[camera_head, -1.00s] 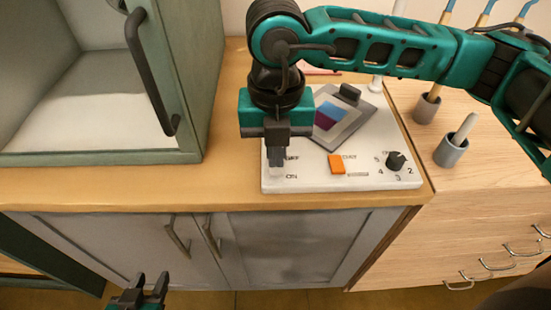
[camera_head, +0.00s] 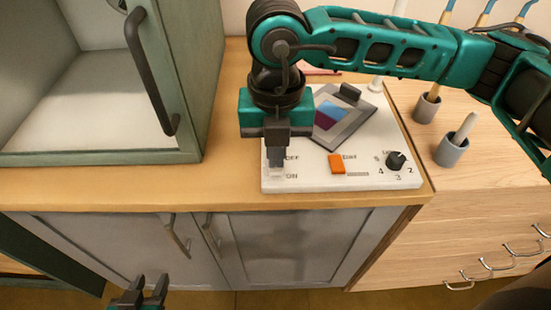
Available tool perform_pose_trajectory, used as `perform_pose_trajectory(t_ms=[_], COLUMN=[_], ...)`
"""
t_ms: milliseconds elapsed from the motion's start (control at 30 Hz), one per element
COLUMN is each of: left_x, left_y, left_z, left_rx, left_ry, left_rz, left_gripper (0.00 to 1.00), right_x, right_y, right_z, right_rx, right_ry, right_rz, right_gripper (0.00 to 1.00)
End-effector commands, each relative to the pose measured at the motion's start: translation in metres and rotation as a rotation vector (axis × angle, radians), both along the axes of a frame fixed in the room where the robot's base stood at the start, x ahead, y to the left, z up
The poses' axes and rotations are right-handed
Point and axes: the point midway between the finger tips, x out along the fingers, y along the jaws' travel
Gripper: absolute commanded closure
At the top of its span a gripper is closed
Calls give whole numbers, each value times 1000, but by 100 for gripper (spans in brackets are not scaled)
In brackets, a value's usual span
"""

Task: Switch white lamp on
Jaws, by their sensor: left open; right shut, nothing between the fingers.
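The white panel (camera_head: 310,181) lies on the wooden counter. It has a switch marked OFF and ON at its left (camera_head: 278,172), an orange button (camera_head: 337,164), a black dial (camera_head: 396,161) with numbers, and a grey plate with a blue and purple square (camera_head: 331,115). My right gripper (camera_head: 277,160) is shut and points down at the OFF/ON switch, its fingertips covering most of it. I cannot tell whether they touch it. My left gripper (camera_head: 139,291) is open and empty, low in front of the cabinet. The lamp itself cannot be made out clearly.
A green cabinet with a dark handle (camera_head: 150,70) stands open on the left of the counter (camera_head: 110,186). Grey cups (camera_head: 451,152) holding tools stand on the lighter wooden drawers (camera_head: 480,225) at right. The counter front left of the panel is clear.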

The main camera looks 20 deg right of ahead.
Motion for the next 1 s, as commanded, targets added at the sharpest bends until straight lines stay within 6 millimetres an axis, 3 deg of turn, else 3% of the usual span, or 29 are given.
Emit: perform_pose_trajectory(t_ms=[1000], left_x=[2], left_y=[-1], left_z=[-15], left_rx=[-2], left_ry=[-4], left_rz=[1], left_gripper=[57], right_x=[0], right_y=[0], right_z=[-16], right_rx=[0], right_ry=[0], right_rz=[0], right_gripper=[100])
